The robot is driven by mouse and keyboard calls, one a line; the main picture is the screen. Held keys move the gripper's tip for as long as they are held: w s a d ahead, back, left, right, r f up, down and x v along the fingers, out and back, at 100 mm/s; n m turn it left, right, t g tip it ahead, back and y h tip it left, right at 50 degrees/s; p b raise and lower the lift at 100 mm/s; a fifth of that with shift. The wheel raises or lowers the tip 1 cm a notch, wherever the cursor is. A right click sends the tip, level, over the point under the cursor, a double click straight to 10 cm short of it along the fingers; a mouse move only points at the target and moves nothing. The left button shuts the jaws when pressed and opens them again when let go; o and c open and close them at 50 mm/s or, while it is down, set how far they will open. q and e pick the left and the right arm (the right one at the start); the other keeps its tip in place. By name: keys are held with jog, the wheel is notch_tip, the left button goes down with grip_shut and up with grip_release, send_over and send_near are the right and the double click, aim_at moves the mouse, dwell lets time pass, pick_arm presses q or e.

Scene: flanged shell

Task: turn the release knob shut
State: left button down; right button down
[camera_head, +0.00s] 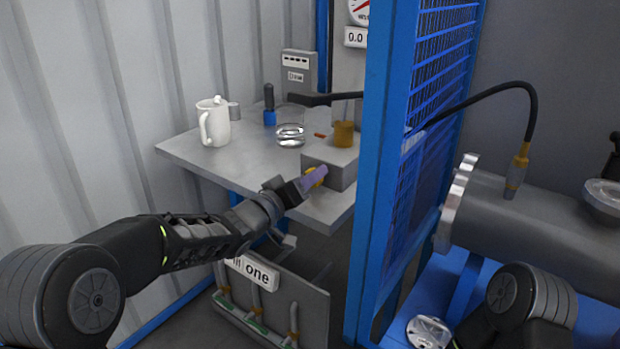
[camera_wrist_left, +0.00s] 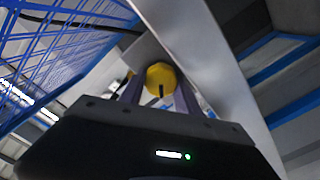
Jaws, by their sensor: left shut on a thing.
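The release knob (camera_head: 315,177) is yellow and sits on the front of a grey block (camera_head: 330,164) at the front right of the small table. In the left wrist view the yellow knob (camera_wrist_left: 161,79) lies between two purple fingers, with a dark mark on its face. My left gripper (camera_head: 312,180) reaches up from the lower left and is shut on the knob. In the head view its purple fingers hide part of the knob. Of my right arm only a dark link shows at the lower right; its gripper is out of view.
A blue post with mesh (camera_head: 385,150) stands close to the right of the table. A flanged grey shell (camera_head: 540,210) lies beyond it.

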jog(key=shift+f, duration=0.15)
pick_arm(q)
jog(key=m+b, duration=0.3)
jog(key=m, duration=0.1)
jog(key=shift+f+m, duration=0.15)
jog(key=shift+m, duration=0.15)
jog(key=m+b, duration=0.2)
jog(key=m, duration=0.1)
jog(key=shift+s+d, duration=0.1)
jog(key=shift+d, duration=0.05)
jog(key=shift+m+b, duration=0.55)
jog(key=shift+m, duration=0.85)
pick_arm(e)
notch_tip(320, 180, down, 6)
jog(key=w+d, duration=0.1)
jog(key=shift+w+d, duration=0.3)
pick_arm(q)
jog(key=c, duration=1.1)
grip_release()
jog(key=shift+c, duration=0.2)
